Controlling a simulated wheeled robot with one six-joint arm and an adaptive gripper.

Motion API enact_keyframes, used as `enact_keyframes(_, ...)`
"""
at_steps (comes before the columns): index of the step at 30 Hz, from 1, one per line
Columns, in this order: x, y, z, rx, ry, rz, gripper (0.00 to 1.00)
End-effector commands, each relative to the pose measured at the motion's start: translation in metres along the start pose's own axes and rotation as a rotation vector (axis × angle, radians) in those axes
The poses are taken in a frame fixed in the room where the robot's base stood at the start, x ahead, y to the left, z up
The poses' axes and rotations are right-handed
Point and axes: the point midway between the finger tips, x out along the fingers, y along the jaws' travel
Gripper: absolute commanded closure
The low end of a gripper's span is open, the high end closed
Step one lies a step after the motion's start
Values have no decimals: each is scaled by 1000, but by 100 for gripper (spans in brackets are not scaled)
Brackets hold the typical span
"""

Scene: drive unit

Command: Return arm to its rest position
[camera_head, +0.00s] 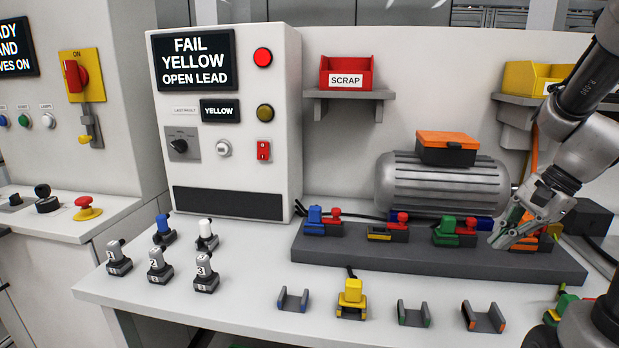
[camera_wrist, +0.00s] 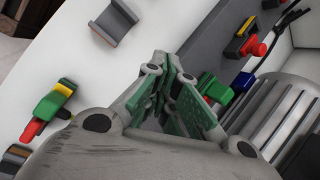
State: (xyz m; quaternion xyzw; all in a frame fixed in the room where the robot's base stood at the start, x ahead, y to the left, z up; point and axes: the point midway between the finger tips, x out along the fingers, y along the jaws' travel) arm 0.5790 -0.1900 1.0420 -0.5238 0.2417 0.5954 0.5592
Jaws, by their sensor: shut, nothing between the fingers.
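My gripper (camera_head: 502,243) is at the right in the head view, at the end of my arm reaching down from the upper right corner. It is shut and empty, in front of the right part of the dark grey connector bar (camera_head: 400,262), and partly hides an orange connector (camera_head: 546,240). Whether it touches the bar cannot be told. In the wrist view the closed fingers (camera_wrist: 167,75) with green pads point up the picture, with a green connector (camera_wrist: 216,90) close to their right.
A yellow plug (camera_head: 351,295) and several cradles (camera_head: 413,313) lie in front. A red scrap bin (camera_head: 346,73) and a yellow bin (camera_head: 530,78) stand on shelves. The tester screen (camera_head: 194,60) reads "FAIL YELLOW OPEN LEAD".

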Motion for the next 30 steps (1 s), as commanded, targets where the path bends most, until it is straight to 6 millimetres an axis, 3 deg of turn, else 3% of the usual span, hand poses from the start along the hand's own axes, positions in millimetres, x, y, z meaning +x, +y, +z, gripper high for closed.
enact_keyframes(6, -29, 50, 34, -601, 151, 185, 100)
enact_keyframes(12, -58, 80, 65, -1075, 310, 318, 100)
enact_keyframes(21, -75, 77, 103, -1289, 433, 250, 100)
enact_keyframes(30, -75, 76, 104, -1297, 433, 248, 100)
